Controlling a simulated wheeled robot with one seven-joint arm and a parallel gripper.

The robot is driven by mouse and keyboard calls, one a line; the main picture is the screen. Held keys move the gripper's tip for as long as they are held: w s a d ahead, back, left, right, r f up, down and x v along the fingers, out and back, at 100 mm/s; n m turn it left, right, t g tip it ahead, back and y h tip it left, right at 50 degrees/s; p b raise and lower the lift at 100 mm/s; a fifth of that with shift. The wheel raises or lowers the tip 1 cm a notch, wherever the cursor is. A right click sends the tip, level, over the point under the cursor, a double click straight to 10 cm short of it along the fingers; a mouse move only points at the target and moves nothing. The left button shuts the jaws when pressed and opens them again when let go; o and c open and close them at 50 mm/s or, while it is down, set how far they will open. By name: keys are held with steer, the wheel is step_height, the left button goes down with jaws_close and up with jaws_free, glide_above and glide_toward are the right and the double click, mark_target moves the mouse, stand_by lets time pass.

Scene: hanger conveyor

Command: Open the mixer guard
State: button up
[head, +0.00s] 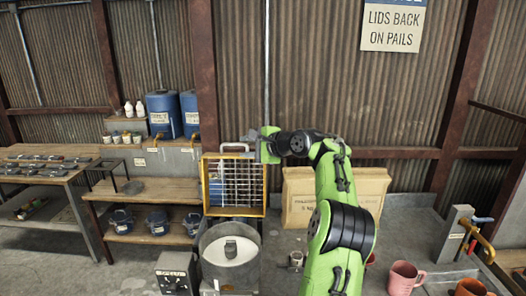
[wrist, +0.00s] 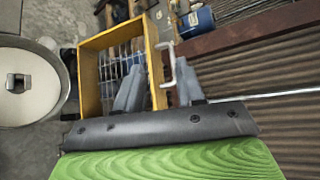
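The mixer guard (head: 263,185), a yellow frame with a wire grid, stands upright at the back of the mixer, and the bowl (head: 231,252) below it is uncovered. In the wrist view the guard (wrist: 154,70) is at upper centre, with the bowl (wrist: 28,85) at left. The guard's pale handle (head: 234,146) is on its top edge; in the wrist view the handle (wrist: 169,62) shows between my fingers' lines. My gripper (head: 258,148) is at the guard's upper right corner. In the wrist view my gripper (wrist: 160,72) has its fingers apart; contact with the handle cannot be told.
A speed control box (head: 176,274) stands left of the bowl. A large paper sack (head: 300,205) is behind my arm. Blue drums (head: 164,116) and a wooden shelf (head: 150,190) are at left.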

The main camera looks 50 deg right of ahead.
steer(key=v, duration=0.8)
steer(key=shift+s+r, duration=0.15)
steer(key=shift+s, duration=0.2)
